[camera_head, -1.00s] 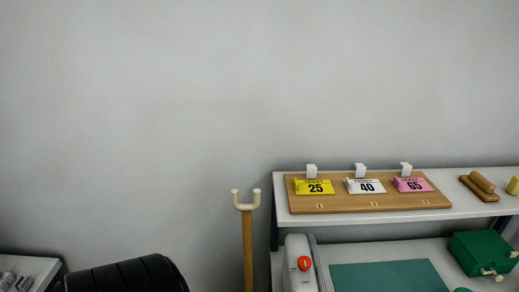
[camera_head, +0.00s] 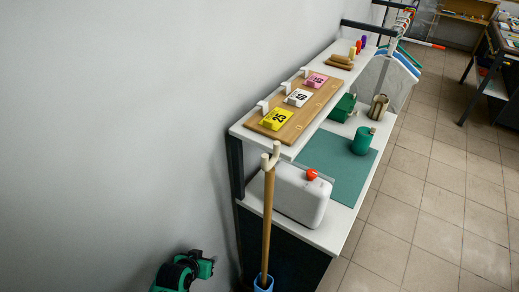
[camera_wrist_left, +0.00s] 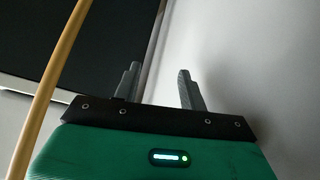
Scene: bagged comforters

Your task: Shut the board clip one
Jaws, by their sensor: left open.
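The wooden board (camera_head: 300,104) lies on the upper white shelf and carries three white clips with a ticket at each. Clip one (camera_head: 263,106) is the nearest, at the yellow ticket 25 (camera_head: 278,119); it stands up at the wall side, and I cannot tell how far it is open. The other clips are at the white ticket 40 (camera_head: 298,97) and the pink ticket 65 (camera_head: 316,81). My left arm shows green and black at the bottom of the head view, below and left of the board. In the left wrist view my left gripper (camera_wrist_left: 158,88) is open and empty.
A wooden pole (camera_head: 267,220) with a forked top stands in front of the shelf and crosses the left wrist view too. Below are a white box with a red knob (camera_head: 302,196), a green mat (camera_head: 335,160) and a green cylinder (camera_head: 362,140).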

